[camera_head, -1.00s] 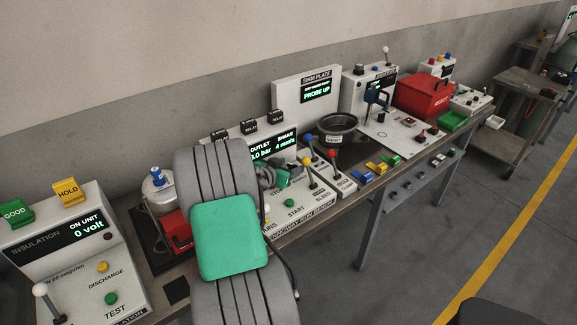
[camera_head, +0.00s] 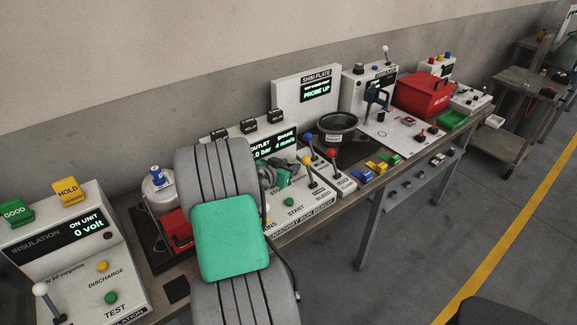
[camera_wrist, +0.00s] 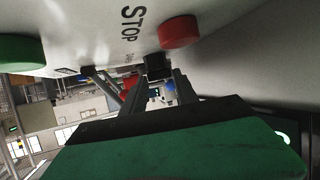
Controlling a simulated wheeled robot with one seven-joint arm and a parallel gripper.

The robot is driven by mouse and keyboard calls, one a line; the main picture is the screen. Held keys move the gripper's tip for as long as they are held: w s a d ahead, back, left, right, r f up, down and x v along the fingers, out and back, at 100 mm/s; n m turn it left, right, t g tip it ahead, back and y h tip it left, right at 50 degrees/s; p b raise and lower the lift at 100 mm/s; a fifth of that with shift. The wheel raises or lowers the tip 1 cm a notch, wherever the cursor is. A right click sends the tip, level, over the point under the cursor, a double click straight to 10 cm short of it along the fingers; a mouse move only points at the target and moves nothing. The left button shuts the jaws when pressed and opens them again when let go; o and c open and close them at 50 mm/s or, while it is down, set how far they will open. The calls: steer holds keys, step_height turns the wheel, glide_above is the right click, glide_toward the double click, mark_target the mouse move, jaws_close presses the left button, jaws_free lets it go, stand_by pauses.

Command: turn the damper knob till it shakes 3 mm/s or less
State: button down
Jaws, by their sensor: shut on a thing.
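The damper knob (camera_wrist: 157,67) is a small black block on the pale panel in the wrist view. My gripper (camera_wrist: 157,82) is shut on it, with a grey finger on each side. The word STOP and a red button (camera_wrist: 179,32) are close beside it. In the head view the run bench (camera_head: 300,212) stands behind my arm, which hides part of its panel and the knob. Its display (camera_head: 284,147) reads SHAKE 4 mm/s; the OUTLET figure is partly hidden.
A green button (camera_wrist: 22,50) is at the left of the wrist view. Levers with a blue knob (camera_head: 308,137) and a red knob (camera_head: 331,153) rise from the bench front. A black pan (camera_head: 338,127) stands behind them. The insulation tester (camera_head: 60,262) is at left.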

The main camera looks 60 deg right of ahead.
steer(key=shift+s+n+t, duration=0.15)
steer(key=shift+n+t, duration=0.45)
steer(key=shift+t, duration=0.1)
steer(key=c, duration=0.9)
jaws_free()
steer(key=shift+c, duration=0.2)
steer(key=b+v, duration=0.1)
steer(key=v, duration=0.7)
